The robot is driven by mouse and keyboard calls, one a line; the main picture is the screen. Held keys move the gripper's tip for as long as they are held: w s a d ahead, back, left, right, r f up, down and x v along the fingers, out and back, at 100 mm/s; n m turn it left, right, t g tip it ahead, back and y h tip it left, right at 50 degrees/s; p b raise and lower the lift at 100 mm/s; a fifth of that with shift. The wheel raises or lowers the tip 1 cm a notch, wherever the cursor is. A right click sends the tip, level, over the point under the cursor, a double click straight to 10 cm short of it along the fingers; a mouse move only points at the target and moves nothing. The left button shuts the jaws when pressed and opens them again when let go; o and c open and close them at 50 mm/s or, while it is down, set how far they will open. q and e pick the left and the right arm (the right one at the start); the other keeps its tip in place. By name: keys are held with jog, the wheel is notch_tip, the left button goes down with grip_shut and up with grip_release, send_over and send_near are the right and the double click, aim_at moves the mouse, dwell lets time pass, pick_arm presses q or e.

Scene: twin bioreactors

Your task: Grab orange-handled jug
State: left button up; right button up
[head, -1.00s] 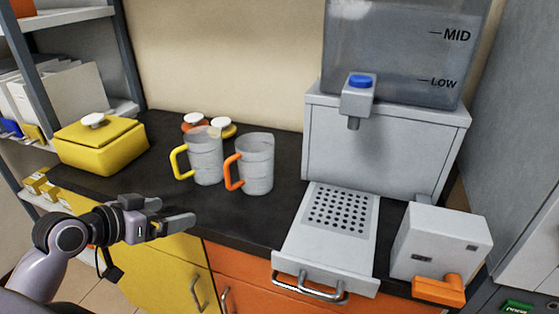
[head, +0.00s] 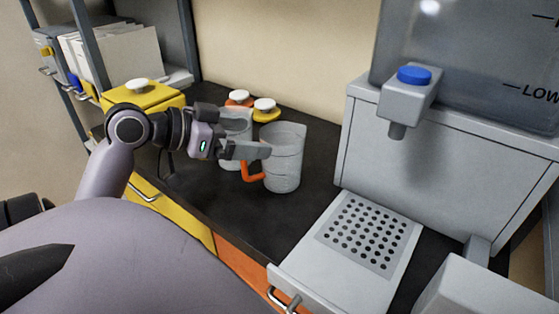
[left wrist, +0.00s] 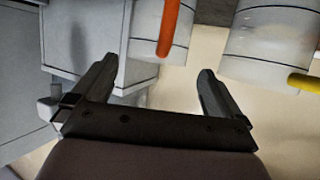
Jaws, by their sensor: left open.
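The orange-handled jug (head: 284,165) is a clear grey cylinder upright on the dark counter. Its orange handle (head: 252,172) faces left, partly covered by my left gripper. My left gripper (head: 260,151) is open and empty, with its fingers by the handle's upper part. In the left wrist view the orange handle (left wrist: 168,28) lies beyond the fingertips, in line with the gap of the left gripper (left wrist: 155,82). I cannot tell whether they touch. The yellow-handled jug (head: 235,124) stands just left, partly hidden by my gripper; its yellow handle (left wrist: 303,82) shows in the left wrist view.
Orange and yellow lids with white knobs (head: 264,106) lie behind the jugs. A yellow box (head: 160,97) stands at the left. A dispenser (head: 420,150) with a blue button (head: 414,75) and a perforated tray (head: 365,238) is at the right. Bare counter lies before the jug.

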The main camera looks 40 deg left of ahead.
aim_at(261, 139)
pick_arm(q)
jog(key=shift+f+x, duration=0.2)
jog(key=shift+x, duration=2.6)
jog(key=shift+s, duration=0.15)
jog(key=c, duration=1.1)
jog(key=shift+o, duration=0.2)
